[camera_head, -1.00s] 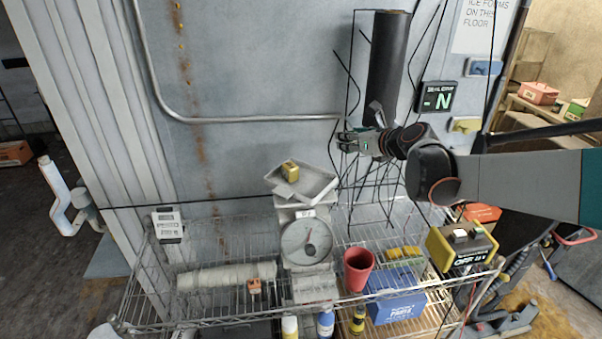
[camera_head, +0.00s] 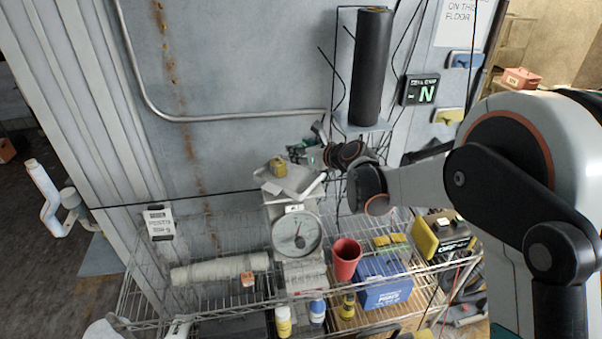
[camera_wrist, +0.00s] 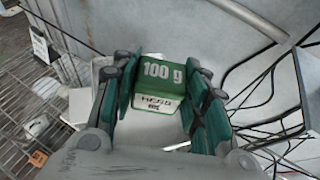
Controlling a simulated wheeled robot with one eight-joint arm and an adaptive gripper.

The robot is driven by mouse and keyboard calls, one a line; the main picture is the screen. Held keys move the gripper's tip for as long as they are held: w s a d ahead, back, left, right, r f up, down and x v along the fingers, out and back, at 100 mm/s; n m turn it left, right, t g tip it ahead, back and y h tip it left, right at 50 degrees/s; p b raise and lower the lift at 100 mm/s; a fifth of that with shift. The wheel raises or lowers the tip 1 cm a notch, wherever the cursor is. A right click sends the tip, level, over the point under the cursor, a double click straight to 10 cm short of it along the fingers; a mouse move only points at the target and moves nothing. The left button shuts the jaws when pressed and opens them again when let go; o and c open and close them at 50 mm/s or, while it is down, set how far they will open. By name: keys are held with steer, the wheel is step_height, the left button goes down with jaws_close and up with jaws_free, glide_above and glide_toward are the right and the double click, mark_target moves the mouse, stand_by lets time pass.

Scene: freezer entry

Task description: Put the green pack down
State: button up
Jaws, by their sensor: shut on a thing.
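My gripper (camera_head: 310,155) is shut on the green pack (camera_wrist: 160,75), which is marked "100 g" and has a white label. In the wrist view the pack sits between the two finger pads of my gripper (camera_wrist: 160,100). In the head view my gripper is just right of the scale's tray (camera_head: 300,180), near its back edge; the pack cannot be made out there. I cannot tell whether the pack touches the tray.
The scale stands on a wire rack (camera_head: 220,290). A red cup (camera_head: 346,259), a blue box (camera_head: 384,283) and a yellow-black device (camera_head: 440,236) are right of it. A white roll (camera_head: 220,269) lies left. A black roll (camera_head: 371,65) stands upright behind, against the wall.

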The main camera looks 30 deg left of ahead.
mark_target(302, 183)
step_height(302, 183, down, 9)
steer(key=shift+r, duration=0.3)
steer(key=o, duration=1.1)
steer(key=v, duration=1.2)
steer(key=shift+r+b, duration=0.1)
steer(key=shift+b, duration=0.3)
steer(key=shift+w, duration=0.15)
